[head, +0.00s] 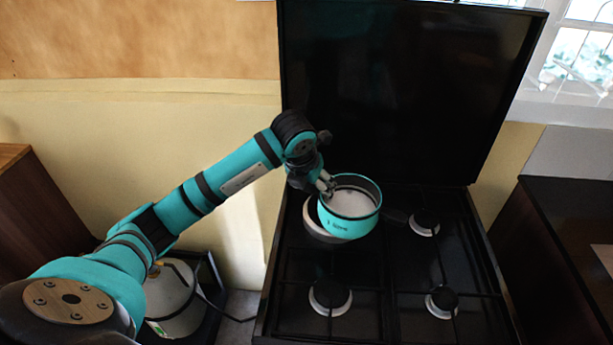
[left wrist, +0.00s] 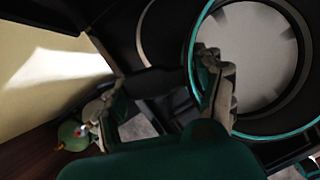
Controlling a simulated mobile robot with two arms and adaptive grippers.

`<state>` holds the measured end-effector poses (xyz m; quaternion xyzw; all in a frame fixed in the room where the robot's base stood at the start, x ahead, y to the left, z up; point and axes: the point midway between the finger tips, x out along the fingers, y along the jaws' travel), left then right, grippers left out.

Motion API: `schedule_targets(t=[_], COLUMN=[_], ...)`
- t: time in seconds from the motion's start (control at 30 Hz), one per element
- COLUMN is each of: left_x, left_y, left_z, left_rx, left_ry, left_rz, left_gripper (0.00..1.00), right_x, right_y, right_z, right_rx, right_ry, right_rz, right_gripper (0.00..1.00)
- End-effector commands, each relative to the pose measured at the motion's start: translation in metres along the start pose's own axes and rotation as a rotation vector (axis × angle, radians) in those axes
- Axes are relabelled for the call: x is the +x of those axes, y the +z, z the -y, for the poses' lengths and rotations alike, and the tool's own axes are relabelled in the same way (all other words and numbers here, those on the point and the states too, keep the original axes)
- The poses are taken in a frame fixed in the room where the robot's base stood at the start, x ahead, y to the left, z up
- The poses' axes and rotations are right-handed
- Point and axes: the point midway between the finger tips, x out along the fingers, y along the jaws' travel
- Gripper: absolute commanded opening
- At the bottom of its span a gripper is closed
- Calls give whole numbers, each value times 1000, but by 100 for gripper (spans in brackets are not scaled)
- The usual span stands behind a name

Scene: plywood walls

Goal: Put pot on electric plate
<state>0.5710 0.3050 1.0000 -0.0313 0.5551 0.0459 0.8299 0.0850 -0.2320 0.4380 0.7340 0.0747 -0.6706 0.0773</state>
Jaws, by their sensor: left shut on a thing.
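A teal pot (head: 347,228) with a pale inside is over the back left part of a black hob (head: 383,318). My left gripper (head: 326,186) is shut on the pot at its upper left side. In the left wrist view, the pot's teal rim (left wrist: 193,45) and round inside fill the right side, with one finger of my left gripper (left wrist: 158,98) against the rim. Whether the pot touches the pan is unclear. My right gripper is out of view.
Burners show at the front left (head: 330,298), front right (head: 441,301) and back right (head: 424,223), all uncovered. A raised black lid (head: 400,90) stands behind the hob. A gas cylinder (head: 172,300) stands on the floor to the left. A dark counter (head: 570,235) is at the right.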

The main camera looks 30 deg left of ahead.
Motion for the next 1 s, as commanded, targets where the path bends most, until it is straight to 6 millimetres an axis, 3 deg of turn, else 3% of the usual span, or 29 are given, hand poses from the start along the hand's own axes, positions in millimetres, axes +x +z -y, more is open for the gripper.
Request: schedule_targets(t=[0.13, 0.33, 0.57, 0.8, 1.0], left_x=[8, 22, 27, 53, 61], left_y=[27, 47, 55, 44, 42], left_z=[-23, -42, -52, -51, -51], left_rx=[-7, -2, -1, 1, 1], left_ry=[-2, -4, -4, -5, -4], left_rz=[4, 6, 5, 2, 6], left_gripper=[11, 11, 11, 11, 11], right_x=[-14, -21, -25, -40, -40], right_y=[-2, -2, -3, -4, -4], right_z=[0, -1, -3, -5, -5], right_rx=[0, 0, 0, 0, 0], right_ry=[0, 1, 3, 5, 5], right_rz=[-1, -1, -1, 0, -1], right_gripper=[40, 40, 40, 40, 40])
